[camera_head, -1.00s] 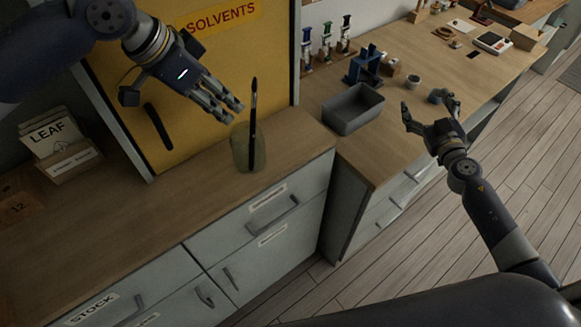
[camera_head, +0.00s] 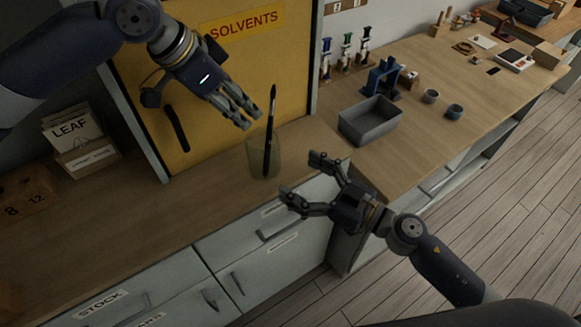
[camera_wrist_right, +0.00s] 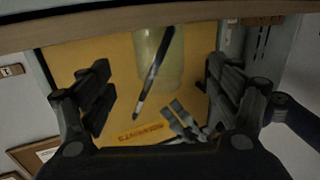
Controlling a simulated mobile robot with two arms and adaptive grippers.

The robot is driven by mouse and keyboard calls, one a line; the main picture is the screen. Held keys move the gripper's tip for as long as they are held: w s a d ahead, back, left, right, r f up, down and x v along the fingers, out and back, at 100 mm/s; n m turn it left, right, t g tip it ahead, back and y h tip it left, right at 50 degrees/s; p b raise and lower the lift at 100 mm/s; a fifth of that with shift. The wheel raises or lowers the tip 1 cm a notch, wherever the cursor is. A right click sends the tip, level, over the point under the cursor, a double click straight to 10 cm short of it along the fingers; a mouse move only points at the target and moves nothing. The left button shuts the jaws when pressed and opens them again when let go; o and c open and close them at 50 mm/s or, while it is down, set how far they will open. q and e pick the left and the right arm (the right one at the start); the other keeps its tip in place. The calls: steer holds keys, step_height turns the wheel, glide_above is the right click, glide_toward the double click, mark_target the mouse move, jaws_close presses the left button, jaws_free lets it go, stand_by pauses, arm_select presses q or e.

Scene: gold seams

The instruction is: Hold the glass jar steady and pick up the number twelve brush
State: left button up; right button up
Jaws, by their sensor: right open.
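A glass jar (camera_head: 256,160) stands on the wooden counter in front of the yellow cabinet. A dark brush (camera_head: 270,130) stands in it, tip up and leaning slightly; no number is legible on it. The right wrist view shows the jar (camera_wrist_right: 174,70) and the brush (camera_wrist_right: 151,80) between my fingers but farther off. My left gripper (camera_head: 249,112) is above the jar, just left of the brush, with its fingers apart and nothing between them. My right gripper (camera_head: 301,178) is open and empty, to the right of and nearer than the jar, not touching it.
A yellow cabinet (camera_head: 215,80) labelled SOLVENTS stands behind the jar. A grey bin (camera_head: 370,128), small cups (camera_head: 454,111) and a blue stand (camera_head: 383,78) are on the right bench. A LEAF box (camera_head: 75,140) is at the left.

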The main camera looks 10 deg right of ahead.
mark_target(264, 156)
steer(key=x, duration=1)
steer(key=shift+w, duration=0.2)
steer(key=shift+c, duration=0.5)
steer(key=c, duration=1.2)
